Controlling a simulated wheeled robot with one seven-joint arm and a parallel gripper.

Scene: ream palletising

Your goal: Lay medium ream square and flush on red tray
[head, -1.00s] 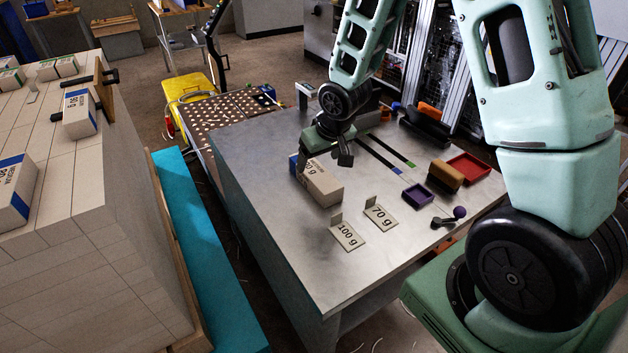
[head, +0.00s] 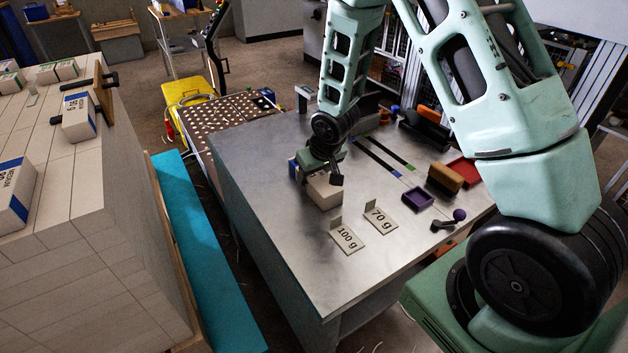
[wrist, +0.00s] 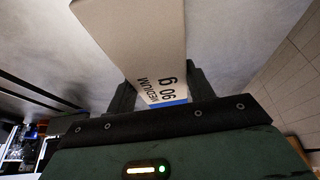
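The medium ream (head: 325,192), cream with a blue end band, lies on the metal table. In the wrist view the ream (wrist: 140,40) reads "MEDIUM 90 g". My gripper (head: 318,172) is down at the ream's blue-banded end. In the wrist view its two dark fingers (wrist: 160,92) stand on either side of the ream near the label. I cannot tell whether they press on it. The red tray (head: 466,172) lies at the table's far right, partly hidden behind a brown block.
A pale stack with other reams (head: 80,115) stands at left.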

